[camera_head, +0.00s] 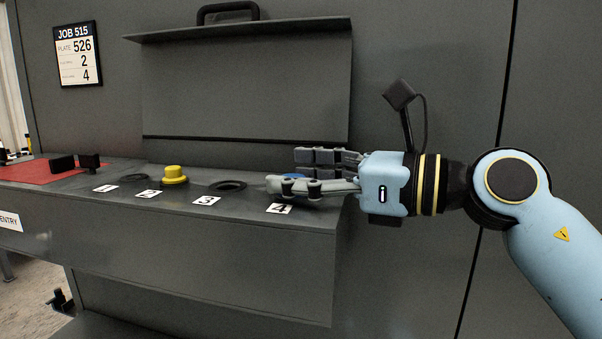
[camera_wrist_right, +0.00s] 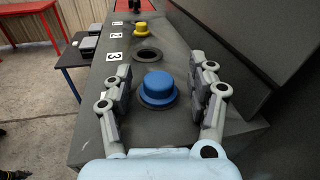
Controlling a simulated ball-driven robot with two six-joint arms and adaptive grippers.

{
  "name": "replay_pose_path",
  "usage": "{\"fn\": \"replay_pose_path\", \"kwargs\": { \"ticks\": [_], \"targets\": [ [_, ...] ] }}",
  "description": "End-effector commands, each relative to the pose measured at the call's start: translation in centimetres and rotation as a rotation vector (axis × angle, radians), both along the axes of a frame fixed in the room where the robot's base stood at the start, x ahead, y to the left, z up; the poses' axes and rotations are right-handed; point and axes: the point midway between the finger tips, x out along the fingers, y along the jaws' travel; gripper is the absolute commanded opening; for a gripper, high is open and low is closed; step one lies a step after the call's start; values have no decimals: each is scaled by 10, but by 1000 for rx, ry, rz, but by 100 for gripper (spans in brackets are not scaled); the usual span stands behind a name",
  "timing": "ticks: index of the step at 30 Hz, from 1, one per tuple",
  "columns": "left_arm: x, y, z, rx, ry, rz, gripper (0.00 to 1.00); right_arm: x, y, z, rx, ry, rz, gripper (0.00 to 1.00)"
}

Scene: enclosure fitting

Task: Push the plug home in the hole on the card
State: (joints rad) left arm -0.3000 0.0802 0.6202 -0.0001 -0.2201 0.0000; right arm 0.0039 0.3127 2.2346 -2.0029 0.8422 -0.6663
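The card (camera_head: 77,54) on the back wall reads JOB 515, PLATE 526, then 2 and 4; its small row labels are too small to read. A blue plug (camera_wrist_right: 157,88) with a wide flange stands at position 4; whether it is fully seated cannot be told. My right gripper (camera_head: 293,172) is open, with its fingers on either side of the blue plug and apart from it. In the head view the fingers mostly hide that plug. A yellow plug (camera_head: 174,173) stands at position 2. Hole 3 (camera_head: 228,185) and hole 1 (camera_head: 133,177) are empty. My left gripper is out of view.
A raised panel (camera_head: 245,85) with a handle stands behind the grey ledge (camera_head: 200,240). Two black pieces (camera_head: 62,163) (camera_head: 89,161) are at the red mat (camera_head: 30,172) on the left. The ledge ends just right of position 4.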

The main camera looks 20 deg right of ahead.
Motion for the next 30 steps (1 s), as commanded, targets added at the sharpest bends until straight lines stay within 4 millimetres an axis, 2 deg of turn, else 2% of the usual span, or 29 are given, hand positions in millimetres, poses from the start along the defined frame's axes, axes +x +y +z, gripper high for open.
{"fn": "replay_pose_path", "kwargs": {
  "ticks": [10,21,30],
  "targets": [
    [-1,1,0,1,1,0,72,-5,-6,-1,-4,1,-1,58],
    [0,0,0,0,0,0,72,-39,-37,1,-9,3,3,58],
    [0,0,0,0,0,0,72,-52,-51,3,-3,2,1,58]
  ]
}}
